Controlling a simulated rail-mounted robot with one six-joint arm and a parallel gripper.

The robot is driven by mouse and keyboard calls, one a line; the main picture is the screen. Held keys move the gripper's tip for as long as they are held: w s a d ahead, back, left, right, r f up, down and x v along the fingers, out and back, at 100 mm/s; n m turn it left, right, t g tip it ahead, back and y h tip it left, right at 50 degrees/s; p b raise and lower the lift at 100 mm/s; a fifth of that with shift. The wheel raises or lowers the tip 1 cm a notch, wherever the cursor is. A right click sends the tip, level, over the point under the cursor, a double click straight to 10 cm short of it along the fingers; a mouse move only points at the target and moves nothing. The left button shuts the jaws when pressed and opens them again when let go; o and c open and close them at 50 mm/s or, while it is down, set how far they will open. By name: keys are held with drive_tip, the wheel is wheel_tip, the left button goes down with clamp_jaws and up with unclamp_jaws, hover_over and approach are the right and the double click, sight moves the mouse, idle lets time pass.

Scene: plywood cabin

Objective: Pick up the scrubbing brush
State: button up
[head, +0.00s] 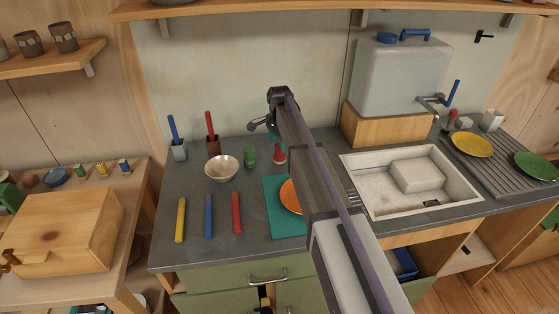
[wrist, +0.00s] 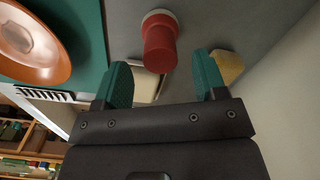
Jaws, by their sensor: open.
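My gripper (head: 264,126) is over the back of the grey counter, near the wall. In the wrist view its two teal fingers (wrist: 162,65) are apart with nothing held between them. I cannot pick out the scrubbing brush for certain. A tan piece (wrist: 230,66) shows beside the right finger, partly hidden by it. A beige piece (wrist: 148,86) shows beyond the left finger, mostly hidden. Either could be part of the brush; I cannot tell. My arm hides that stretch of counter in the head view.
A red shaker (head: 279,155), also in the wrist view (wrist: 160,45), stands close to the fingers. A green shaker (head: 250,157) and a bowl (head: 222,169) stand left of it. An orange plate (head: 290,196) lies on a teal mat (head: 287,228). The sink (head: 380,208) is to the right.

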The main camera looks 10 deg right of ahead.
sight(279, 153)
wheel_tip(279, 153, down, 4)
drive_tip(key=shift+b, duration=1.2)
drive_tip(key=shift+r, duration=0.25)
drive_tip(key=shift+c, duration=0.3)
drive_tip(key=c, duration=1)
